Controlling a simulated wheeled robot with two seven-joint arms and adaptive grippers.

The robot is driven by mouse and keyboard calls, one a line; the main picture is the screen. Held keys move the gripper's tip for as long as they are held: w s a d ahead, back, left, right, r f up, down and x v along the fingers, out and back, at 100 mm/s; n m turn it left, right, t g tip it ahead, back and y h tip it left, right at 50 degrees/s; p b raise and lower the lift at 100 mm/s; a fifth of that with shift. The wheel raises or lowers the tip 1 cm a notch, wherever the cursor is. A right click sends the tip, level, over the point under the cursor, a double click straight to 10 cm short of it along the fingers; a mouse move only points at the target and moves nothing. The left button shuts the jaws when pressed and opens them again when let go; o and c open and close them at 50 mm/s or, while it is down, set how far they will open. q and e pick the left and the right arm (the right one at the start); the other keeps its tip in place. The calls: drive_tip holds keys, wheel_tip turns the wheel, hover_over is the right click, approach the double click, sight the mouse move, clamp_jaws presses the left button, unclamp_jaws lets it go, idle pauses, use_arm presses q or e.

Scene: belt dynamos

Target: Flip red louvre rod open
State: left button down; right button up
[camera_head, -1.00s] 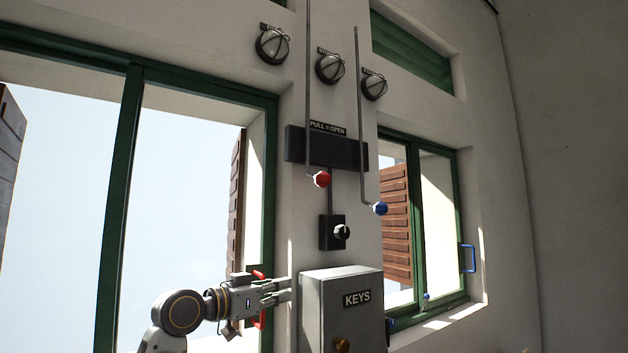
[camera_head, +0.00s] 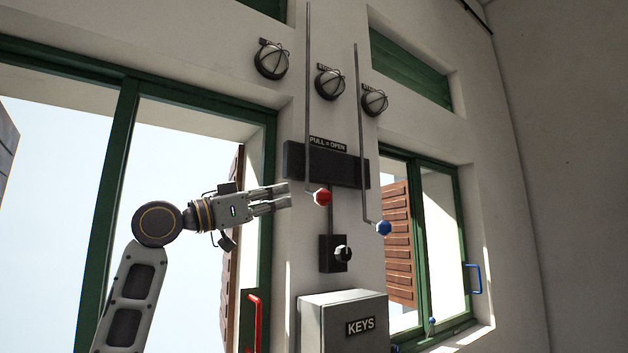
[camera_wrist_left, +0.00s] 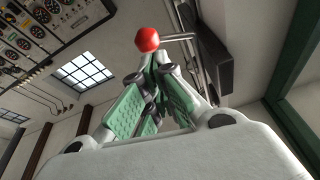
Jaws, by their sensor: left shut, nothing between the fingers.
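The red louvre rod (camera_head: 308,90) hangs down the wall and ends in a red knob (camera_head: 322,197) below a dark bar under the "PULL = OPEN" label. My left gripper (camera_head: 288,197) is shut and empty, just left of the red knob, with a small gap in the head view. In the left wrist view the red knob (camera_wrist_left: 147,39) shows just beyond the tips of the closed green-padded fingers (camera_wrist_left: 152,62). Contact cannot be told there. A second rod (camera_head: 358,130) with a blue knob (camera_head: 383,228) hangs to the right. My right gripper is not in view.
The dark bar (camera_head: 343,167) and a switch box (camera_head: 334,253) are close to the red knob. A grey KEYS box (camera_head: 325,325) stands out below. A red window handle (camera_head: 252,322) is at lower left. Green-framed windows flank the wall panel.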

use_arm(q)
drive_tip(key=shift+m+g+h, duration=0.3)
drive_tip(key=shift+m+h, duration=0.3)
drive_tip(key=s+r, duration=0.1)
drive_tip(key=r, duration=0.2)
drive_tip(key=s+r, duration=0.1)
drive_tip(key=r, duration=0.1)
drive_tip(key=shift+s, duration=0.3)
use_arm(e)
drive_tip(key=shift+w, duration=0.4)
use_arm(q)
drive_tip(key=shift+w+r, duration=0.1)
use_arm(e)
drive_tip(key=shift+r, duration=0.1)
use_arm(q)
wheel_tip(320, 180, up, 3)
drive_tip(key=p, duration=0.4)
hover_over(316, 197)
drive_tip(key=s, duration=0.2)
drive_tip(key=shift+w+a+f+p, duration=0.1)
drive_tip(key=shift+w+f+p, duration=0.15)
drive_tip(key=shift+f, duration=0.65)
drive_tip(key=shift+w+a+f+p, duration=0.1)
drive_tip(key=shift+w+f+p, duration=0.15)
drive_tip(key=shift+f, duration=0.6)
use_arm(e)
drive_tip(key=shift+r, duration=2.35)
